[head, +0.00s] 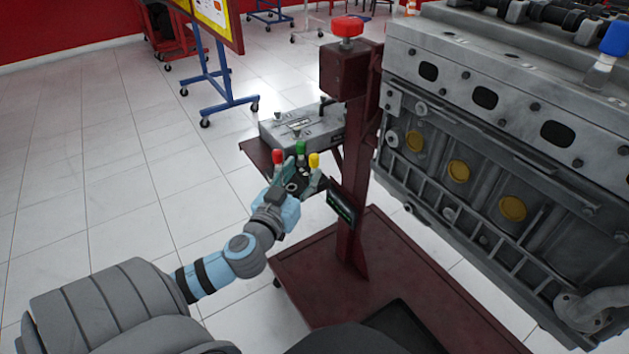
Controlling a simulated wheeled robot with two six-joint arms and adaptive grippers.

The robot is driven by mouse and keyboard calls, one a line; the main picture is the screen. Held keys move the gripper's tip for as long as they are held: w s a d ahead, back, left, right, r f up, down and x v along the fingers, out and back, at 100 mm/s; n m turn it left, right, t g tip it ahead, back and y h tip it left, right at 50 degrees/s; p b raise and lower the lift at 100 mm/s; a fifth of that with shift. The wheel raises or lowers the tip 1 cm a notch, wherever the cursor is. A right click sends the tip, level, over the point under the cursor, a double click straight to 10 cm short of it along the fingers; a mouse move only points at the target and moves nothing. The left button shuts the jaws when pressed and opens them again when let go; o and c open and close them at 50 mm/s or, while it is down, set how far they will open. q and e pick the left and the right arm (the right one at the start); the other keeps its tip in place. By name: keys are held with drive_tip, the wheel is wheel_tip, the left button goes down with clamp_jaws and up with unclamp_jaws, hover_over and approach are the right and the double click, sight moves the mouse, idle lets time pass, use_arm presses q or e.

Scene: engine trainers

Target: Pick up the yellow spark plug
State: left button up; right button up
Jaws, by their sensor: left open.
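The yellow spark plug (314,160) stands upright at the near edge of the small dark red shelf (256,152), beside the post. A green spark plug (300,148) is just left of it and a red one (278,157) is further left. My left gripper (300,174) is open around this spot, with its right finger at the yellow plug and its left finger near the red plug. The fingers hide the lower parts of the plugs. I cannot tell whether a finger touches the yellow plug. My right gripper is not in view.
A grey metal case (302,127) lies on the shelf behind the plugs. A dark red post (353,150) with a red knob (347,27) rises right of my gripper. The large engine block (480,130) fills the right, with a blue-topped plug (616,40) on it. Open floor lies left.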

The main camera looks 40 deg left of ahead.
sight(312, 163)
use_arm(q)
drive_tip(key=shift+x, duration=0.8)
drive_tip(key=x, duration=0.2)
drive_tip(key=f+b+x, duration=0.1)
drive_tip(key=x, duration=0.2)
drive_tip(key=shift+f+b, duration=0.15)
drive_tip(key=shift+b, duration=0.15)
drive_tip(key=shift+w+a, duration=0.1)
drive_tip(key=shift+w, duration=0.3)
drive_tip(key=c, duration=0.3)
clamp_jaws()
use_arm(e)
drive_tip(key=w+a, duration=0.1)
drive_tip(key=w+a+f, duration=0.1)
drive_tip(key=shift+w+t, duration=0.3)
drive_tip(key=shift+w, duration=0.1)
